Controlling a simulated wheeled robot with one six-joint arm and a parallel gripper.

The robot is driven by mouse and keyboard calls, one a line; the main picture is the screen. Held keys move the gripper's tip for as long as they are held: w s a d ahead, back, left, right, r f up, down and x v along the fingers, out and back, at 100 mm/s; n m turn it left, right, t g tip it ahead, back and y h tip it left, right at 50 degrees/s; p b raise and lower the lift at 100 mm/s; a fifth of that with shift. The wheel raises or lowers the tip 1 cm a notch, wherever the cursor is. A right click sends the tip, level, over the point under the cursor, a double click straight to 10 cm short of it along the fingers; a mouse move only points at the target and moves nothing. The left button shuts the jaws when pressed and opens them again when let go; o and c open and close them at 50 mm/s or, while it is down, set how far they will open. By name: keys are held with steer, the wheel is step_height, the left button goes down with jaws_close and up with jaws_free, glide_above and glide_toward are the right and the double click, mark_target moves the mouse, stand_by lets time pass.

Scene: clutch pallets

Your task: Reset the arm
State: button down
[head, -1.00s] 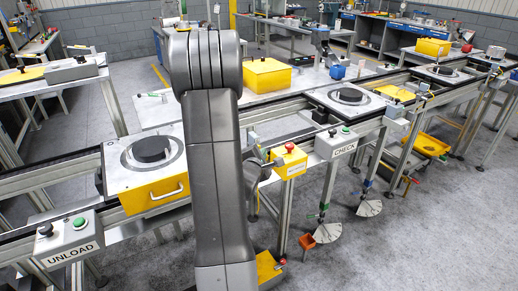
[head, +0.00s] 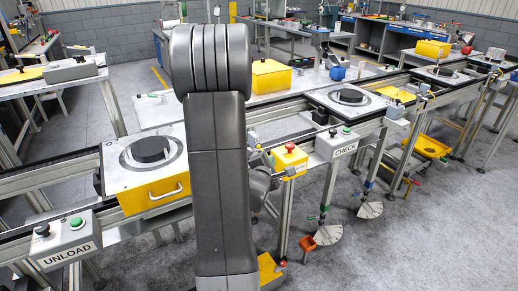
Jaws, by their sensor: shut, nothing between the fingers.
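My arm (head: 218,170) stands upright in the middle of the head view and covers part of the line. My wrist and gripper (head: 279,172) show only in part, just right of the arm, in front of the yellow box with the red button (head: 290,158). The gripper is shut and nothing shows in it. Whether it touches that box cannot be told. A pallet (head: 118,172) with a black round disc (head: 150,149) sits on the conveyor at left, above a yellow front with a handle.
The UNLOAD control box (head: 68,240) is at lower left and the CHECK box (head: 337,145) right of the arm. Another pallet with a disc (head: 350,96) lies beyond. A yellow box (head: 271,76) stands on the table behind. The floor at right front is clear.

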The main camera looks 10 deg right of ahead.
steer(key=shift+w, duration=0.15)
stand_by(0.4)
steer(key=s+b, duration=0.1)
steer(key=s, duration=0.1)
steer(key=s+d+b, duration=0.1)
steer(key=s, duration=0.1)
steer(key=shift+d, duration=0.15)
stand_by(0.4)
steer(key=shift+w, duration=0.2)
